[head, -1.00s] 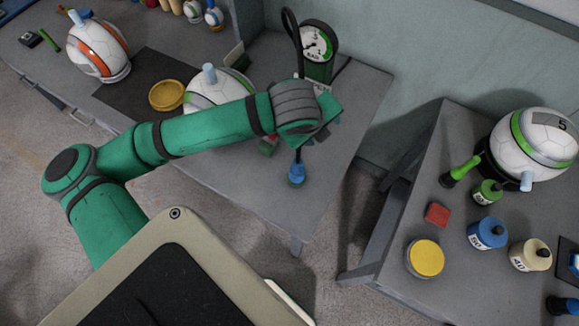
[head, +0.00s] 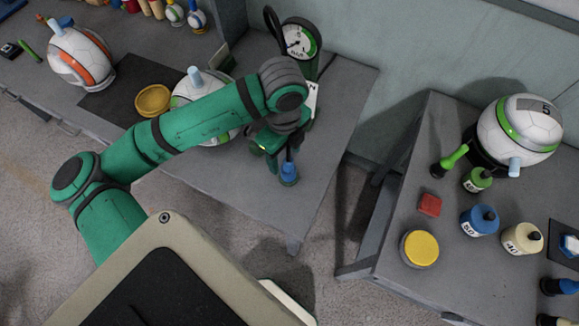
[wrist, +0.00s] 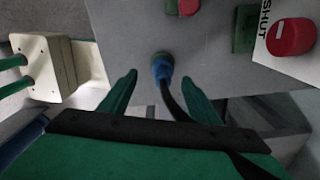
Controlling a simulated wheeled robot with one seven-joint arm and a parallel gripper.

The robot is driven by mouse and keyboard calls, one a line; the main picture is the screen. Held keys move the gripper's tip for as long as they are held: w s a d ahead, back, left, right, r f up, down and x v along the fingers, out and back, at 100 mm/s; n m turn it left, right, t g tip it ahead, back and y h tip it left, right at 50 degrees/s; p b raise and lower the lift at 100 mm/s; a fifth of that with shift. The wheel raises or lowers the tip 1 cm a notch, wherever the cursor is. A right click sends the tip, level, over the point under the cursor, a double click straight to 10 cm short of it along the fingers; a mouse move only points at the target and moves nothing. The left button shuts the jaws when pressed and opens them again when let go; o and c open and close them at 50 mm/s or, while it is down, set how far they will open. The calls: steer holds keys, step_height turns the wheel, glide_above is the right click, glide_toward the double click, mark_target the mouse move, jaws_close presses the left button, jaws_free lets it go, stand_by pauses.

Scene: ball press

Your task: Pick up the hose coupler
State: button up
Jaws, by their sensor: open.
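The hose coupler (head: 288,172) is a small blue fitting on the grey table, near its front right part, with a black hose rising from it. It also shows in the wrist view (wrist: 162,68), just ahead of my fingers and between their lines. My gripper (wrist: 160,77) is open, with one green finger on each side of the coupler and hose. In the head view my gripper (head: 277,160) hangs right over the coupler and partly hides it. I cannot tell whether the fingers touch it.
A pressure gauge (head: 301,40) stands behind my gripper. A red button (wrist: 290,37) beside a "SHUT" label is at the wrist view's upper right. A white and green ball (head: 195,98) and a yellow disc (head: 152,100) are left. A second table (head: 400,185) stands right, across a gap.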

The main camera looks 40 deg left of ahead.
mark_target(288, 169)
steer(key=f, duration=0.8)
steer(key=shift+w+d+f, duration=0.15)
steer(key=shift+w+f, duration=0.1)
steer(key=shift+f, duration=0.15)
steer(key=c, duration=1.2)
